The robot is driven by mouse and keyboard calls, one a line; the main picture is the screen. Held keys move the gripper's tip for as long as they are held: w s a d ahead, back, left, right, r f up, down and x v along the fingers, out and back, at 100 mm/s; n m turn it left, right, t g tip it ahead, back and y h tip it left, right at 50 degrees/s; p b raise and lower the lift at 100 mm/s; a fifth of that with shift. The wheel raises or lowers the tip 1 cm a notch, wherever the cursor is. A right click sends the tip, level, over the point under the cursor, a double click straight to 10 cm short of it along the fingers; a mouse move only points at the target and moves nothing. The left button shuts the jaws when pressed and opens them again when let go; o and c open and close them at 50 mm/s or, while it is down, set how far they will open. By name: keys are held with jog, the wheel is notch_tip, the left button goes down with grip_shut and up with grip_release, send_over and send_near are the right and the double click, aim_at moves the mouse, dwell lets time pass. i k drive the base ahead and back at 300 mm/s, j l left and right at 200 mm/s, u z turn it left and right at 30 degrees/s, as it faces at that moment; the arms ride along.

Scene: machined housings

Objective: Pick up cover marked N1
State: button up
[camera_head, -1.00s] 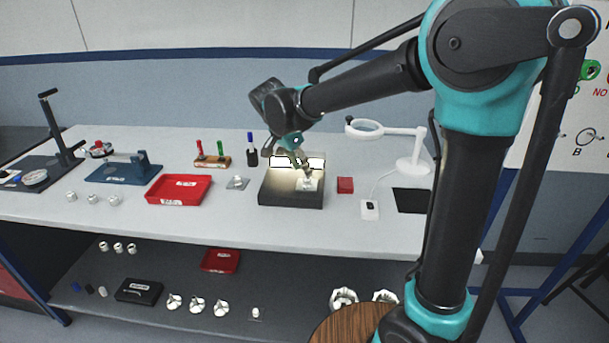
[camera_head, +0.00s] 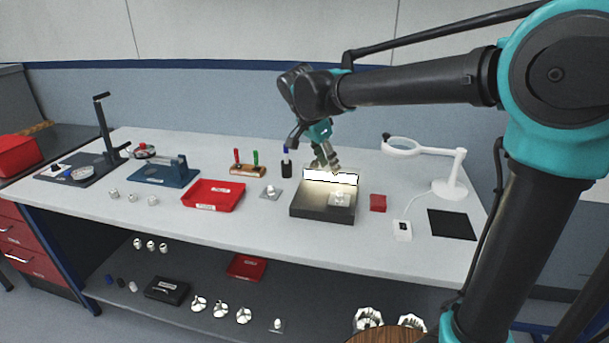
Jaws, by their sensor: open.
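No N1 mark is legible, so I cannot tell which part is the cover. Candidates are a small white part (camera_head: 340,199) on the lit black inspection box (camera_head: 312,213), a pale part (camera_head: 270,191) on a small grey plate, and several small white cylinders (camera_head: 132,197) at the table's left front. White winged parts (camera_head: 220,308) stand on the lower shelf. My gripper (camera_head: 330,168) is open and seems empty. It hangs above the back of the inspection box, apart from the white part on it.
A red tray (camera_head: 213,195), a blue fixture (camera_head: 168,172), a tool rack (camera_head: 248,170) and a dark bottle (camera_head: 286,166) stand left of the box. A red block (camera_head: 378,203), a magnifier lamp (camera_head: 447,187) and a black mat (camera_head: 452,224) lie right.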

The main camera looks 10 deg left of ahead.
aim_at(269, 192)
jog(key=i+u, duration=0.1)
jog(key=u, duration=0.4)
jog(key=i+j+u, duration=0.1)
jog(key=u, duration=0.35)
jog(key=i+u, duration=0.15)
jog(key=u, duration=0.35)
